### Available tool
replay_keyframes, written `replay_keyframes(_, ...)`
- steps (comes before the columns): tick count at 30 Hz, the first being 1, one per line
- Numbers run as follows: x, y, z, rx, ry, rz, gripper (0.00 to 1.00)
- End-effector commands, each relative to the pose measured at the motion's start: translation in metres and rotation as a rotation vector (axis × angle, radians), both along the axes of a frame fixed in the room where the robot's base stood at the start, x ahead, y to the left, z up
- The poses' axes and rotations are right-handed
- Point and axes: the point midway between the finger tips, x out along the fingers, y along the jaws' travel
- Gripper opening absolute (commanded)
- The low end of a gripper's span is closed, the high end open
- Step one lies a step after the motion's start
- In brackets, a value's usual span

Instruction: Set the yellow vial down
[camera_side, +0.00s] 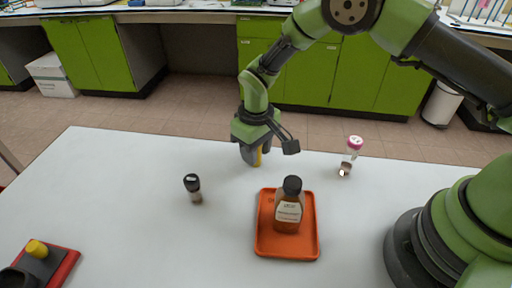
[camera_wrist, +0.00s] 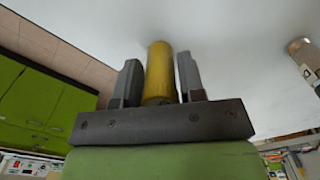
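The yellow vial (camera_wrist: 160,72) is between the two fingers of my gripper (camera_wrist: 160,78) in the wrist view, with a finger close against each side. In the side view my gripper (camera_side: 254,157) points down, low over the back middle of the white table, and only a strip of the yellow vial (camera_side: 259,157) shows beside the grey fingers. The vial looks upright. Its far end is at or just above the table top; I cannot tell whether it touches.
An orange tray (camera_side: 264,244) with a brown bottle (camera_side: 289,208) stands in front of my gripper. A black-capped vial (camera_side: 193,188) is to the left, and a pink-capped vial (camera_side: 350,155) to the right. A red-and-black device (camera_side: 45,264) with a yellow knob is front left. White table (camera_side: 120,190) is clear between.

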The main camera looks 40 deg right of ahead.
Motion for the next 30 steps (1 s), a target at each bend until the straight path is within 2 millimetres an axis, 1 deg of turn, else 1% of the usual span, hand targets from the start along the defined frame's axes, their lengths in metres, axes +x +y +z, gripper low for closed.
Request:
replay_keyframes(1, 0.0, 0.0, 0.0, 0.0, 0.0, 0.0, 0.49)
replay_keyframes(2, 0.0, 0.0, 0.0, 0.0, 0.0, 0.0, 0.56)
replay_keyframes(10, 0.0, 0.0, 0.001, 0.0, 0.0, 0.0, 0.56)
replay_keyframes(14, 0.001, 0.0, 0.011, 0.001, -0.003, 0.0, 0.56)
replay_keyframes(17, 0.001, 0.0, 0.028, 0.002, -0.005, 0.001, 0.56)
replay_keyframes(24, 0.001, 0.0, 0.082, 0.002, -0.005, 0.0, 0.56)
replay_keyframes(27, 0.001, 0.0, 0.1, 0.003, -0.005, 0.001, 0.56)
replay_keyframes(30, 0.001, 0.0, 0.113, 0.003, -0.003, 0.0, 0.56)
